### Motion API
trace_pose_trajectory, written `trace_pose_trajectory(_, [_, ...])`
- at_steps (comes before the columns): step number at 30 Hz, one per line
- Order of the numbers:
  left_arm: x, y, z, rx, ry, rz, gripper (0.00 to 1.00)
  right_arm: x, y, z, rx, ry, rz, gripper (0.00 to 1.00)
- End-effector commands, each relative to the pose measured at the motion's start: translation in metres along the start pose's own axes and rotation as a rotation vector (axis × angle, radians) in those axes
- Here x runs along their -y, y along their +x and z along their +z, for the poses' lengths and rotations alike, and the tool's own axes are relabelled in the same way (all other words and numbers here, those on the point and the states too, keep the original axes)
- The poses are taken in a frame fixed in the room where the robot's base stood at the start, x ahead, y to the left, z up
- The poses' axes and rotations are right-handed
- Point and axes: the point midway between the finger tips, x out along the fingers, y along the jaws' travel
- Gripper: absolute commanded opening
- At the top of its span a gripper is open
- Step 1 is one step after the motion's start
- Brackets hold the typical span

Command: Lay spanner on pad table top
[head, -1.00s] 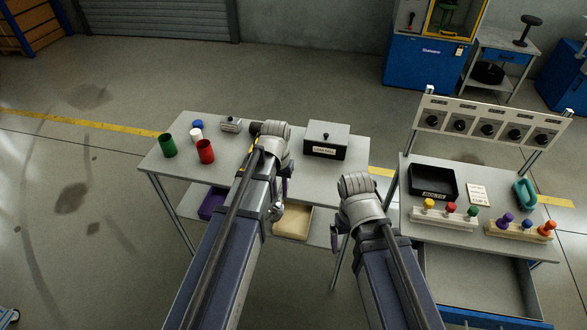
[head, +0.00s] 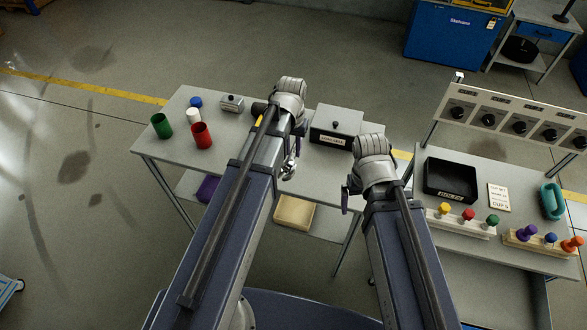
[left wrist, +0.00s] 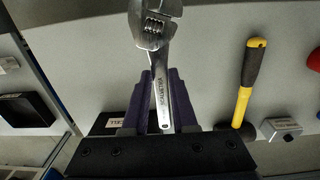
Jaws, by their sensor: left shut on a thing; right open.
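My left gripper (head: 298,130) is over the right part of the near grey table top (head: 236,160), mostly hidden by its own arm. The left wrist view shows its purple fingers (left wrist: 160,105) shut on the handle of a silver adjustable spanner (left wrist: 158,75), with the spanner's jaw pointing away from the gripper. The spanner's head shows in the head view (head: 290,167) near the table's front edge. I cannot tell its height above the table top. My right gripper (head: 347,198) is open and empty, by the table's right front corner.
Green (head: 161,126), red (head: 201,135) and white (head: 193,115) cups stand on the table's left. A hammer (left wrist: 244,90) lies on top, near a labelled box (head: 336,124). A beige bin (head: 294,212) sits below. Another bench with a black tray (head: 450,180) stands right.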

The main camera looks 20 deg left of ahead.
Motion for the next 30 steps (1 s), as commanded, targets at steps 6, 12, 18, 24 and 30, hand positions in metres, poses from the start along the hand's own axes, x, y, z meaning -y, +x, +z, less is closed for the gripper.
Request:
trace_pose_trajectory(6, [0.001, 0.038, 0.000, 0.000, 0.000, 0.000, 0.00, 0.004, 0.038, -0.003, 0.000, 0.000, 0.000, 0.97])
trace_pose_trajectory(12, [0.001, 0.059, 0.000, 0.000, 0.000, 0.000, 0.00, 0.006, 0.058, -0.004, 0.000, 0.000, 0.000, 0.97])
trace_pose_trajectory(18, [0.001, 0.059, 0.000, 0.000, 0.000, 0.000, 0.00, 0.006, 0.059, -0.004, 0.000, 0.000, 0.000, 0.97])
trace_pose_trajectory(24, [0.001, 0.081, 0.000, 0.000, 0.000, 0.000, 0.00, 0.008, 0.080, -0.005, 0.000, 0.000, 0.000, 0.97])
trace_pose_trajectory(30, [0.001, 0.096, 0.000, 0.000, 0.000, 0.000, 0.00, 0.009, 0.096, -0.006, 0.000, 0.000, 0.000, 0.97])
